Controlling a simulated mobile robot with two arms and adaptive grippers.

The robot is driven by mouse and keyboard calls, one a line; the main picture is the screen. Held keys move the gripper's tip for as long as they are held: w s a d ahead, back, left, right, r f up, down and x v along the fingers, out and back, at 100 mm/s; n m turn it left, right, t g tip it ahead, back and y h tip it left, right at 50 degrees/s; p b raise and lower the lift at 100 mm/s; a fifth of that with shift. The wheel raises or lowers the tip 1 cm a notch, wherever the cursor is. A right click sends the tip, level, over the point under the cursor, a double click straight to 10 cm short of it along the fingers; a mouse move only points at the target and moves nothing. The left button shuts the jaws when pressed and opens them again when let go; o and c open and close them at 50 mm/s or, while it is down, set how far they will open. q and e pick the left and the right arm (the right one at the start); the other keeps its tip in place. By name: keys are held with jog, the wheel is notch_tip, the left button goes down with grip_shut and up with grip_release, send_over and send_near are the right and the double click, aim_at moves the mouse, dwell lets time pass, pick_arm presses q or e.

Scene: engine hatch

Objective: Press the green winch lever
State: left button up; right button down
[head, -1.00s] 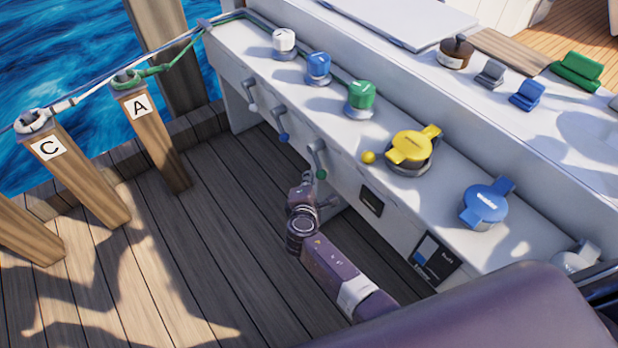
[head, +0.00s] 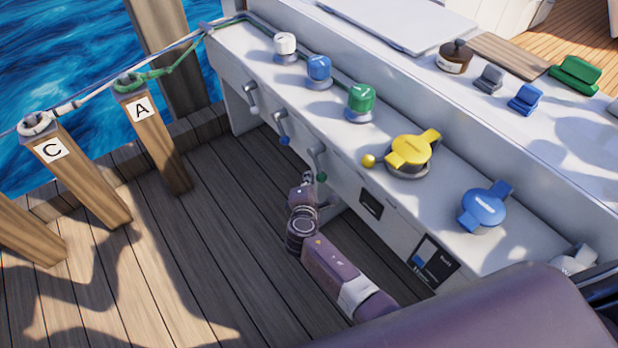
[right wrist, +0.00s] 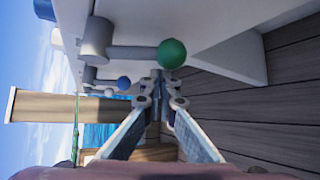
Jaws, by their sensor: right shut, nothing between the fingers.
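The green winch lever (head: 319,164) is on the front face of the white console, a grey arm hanging down with a green ball at its lower end. In the right wrist view its green ball (right wrist: 171,54) is large, just beyond and above the fingertips. My right gripper (head: 308,178) is shut and empty, beside and slightly below the lever in the head view. Its closed fingertips show in the right wrist view (right wrist: 158,80). A small gap appears between them and the ball, though contact is hard to judge. My left gripper is not in view.
The blue-ball lever (head: 282,127) and white-ball lever (head: 250,98) hang farther left on the same console face. A yellow ball (head: 368,160) is to the right. The green winch (head: 361,100) stands above. Wooden deck (head: 215,240) below is clear.

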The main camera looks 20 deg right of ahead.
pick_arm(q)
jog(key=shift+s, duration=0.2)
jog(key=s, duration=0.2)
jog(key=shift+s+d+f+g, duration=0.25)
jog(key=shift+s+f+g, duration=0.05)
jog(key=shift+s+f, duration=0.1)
pick_arm(e)
jog(key=v, duration=0.8)
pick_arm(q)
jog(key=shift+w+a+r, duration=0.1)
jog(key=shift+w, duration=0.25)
